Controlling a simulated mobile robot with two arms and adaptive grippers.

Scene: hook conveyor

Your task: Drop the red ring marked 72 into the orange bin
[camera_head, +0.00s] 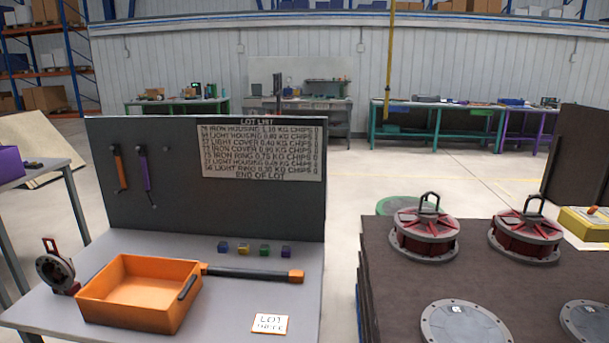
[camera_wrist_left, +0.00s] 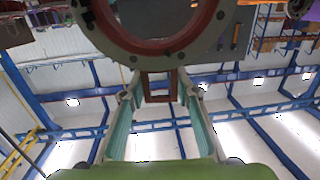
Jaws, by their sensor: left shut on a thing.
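A grey ring with a red inner rim (camera_wrist_left: 208,35) fills the top of the left wrist view, its upper part cut off. My left gripper (camera_wrist_left: 158,92) is shut on its red bracket (camera_wrist_left: 158,78), with a finger at each side. No number is readable on the ring. The orange bin (camera_head: 170,305) stands on the grey table in the head view. Its visible inside looks empty. A dark ring-shaped part with red pieces (camera_head: 55,270) stands left of the bin. Neither gripper shows in the head view, and my right gripper is in neither view.
A black-and-orange bar (camera_head: 250,274), several small cubes (camera_head: 264,250) and a lot card (camera_head: 270,324) lie right of the bin. A dark upright board (camera_head: 230,210) backs the table. Red-and-grey housings (camera_head: 425,240) and grey discs (camera_head: 465,325) occupy the brown table.

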